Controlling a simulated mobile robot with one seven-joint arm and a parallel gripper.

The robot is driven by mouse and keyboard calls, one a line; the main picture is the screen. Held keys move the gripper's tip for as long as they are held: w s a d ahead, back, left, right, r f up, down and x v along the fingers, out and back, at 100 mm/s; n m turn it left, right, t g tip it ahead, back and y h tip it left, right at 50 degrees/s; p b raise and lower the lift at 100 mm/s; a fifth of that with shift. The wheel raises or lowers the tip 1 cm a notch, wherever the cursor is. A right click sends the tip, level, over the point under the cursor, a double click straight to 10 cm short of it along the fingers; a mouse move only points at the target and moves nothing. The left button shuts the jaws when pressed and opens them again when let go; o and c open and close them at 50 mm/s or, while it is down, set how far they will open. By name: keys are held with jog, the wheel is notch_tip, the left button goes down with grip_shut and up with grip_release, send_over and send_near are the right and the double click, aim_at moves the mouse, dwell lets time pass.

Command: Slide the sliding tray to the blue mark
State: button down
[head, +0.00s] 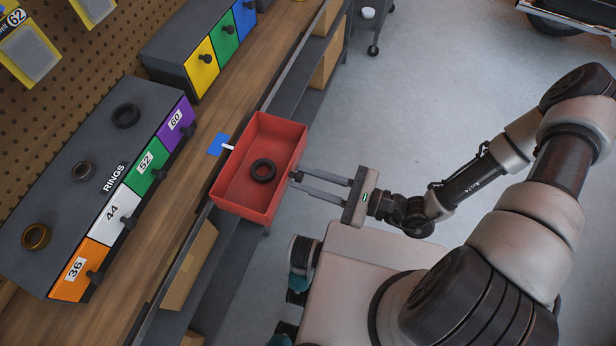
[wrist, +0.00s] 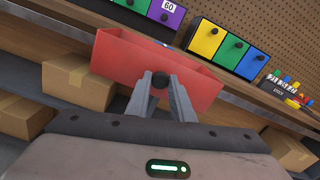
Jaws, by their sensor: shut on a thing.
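The sliding tray (head: 283,131) is an open red box at the front edge of the workbench, with a dark ring (head: 263,170) lying inside. It also shows in the wrist view (wrist: 112,58). A short white pointer (head: 229,147) sticks out from its bench side. The blue mark (head: 217,145) is on the bench edge, and the pointer's tip meets its right side. My gripper (head: 295,181) reaches in from the right. In the wrist view its fingers (wrist: 160,88) are shut on the tray's dark round knob (wrist: 160,80). The tray's underside is hidden.
A grey RINGS cabinet (head: 96,166) with coloured, numbered drawers stands on the bench (head: 196,135), with several rings on top. Another drawer cabinet (head: 178,42) stands farther back. Cardboard boxes (wrist: 77,82) sit on the shelf below. The floor at right (head: 440,80) is clear.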

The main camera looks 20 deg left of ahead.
jog(key=c, duration=1.5)
grip_release()
jog(key=shift+c, duration=0.2)
jog(key=shift+d, duration=0.15)
jog(key=s+d, duration=0.1)
jog(key=d, duration=1.6)
jog(key=shift+s+b, duration=0.15)
jog(key=shift+b, duration=0.25)
jog(key=shift+d, duration=0.1)
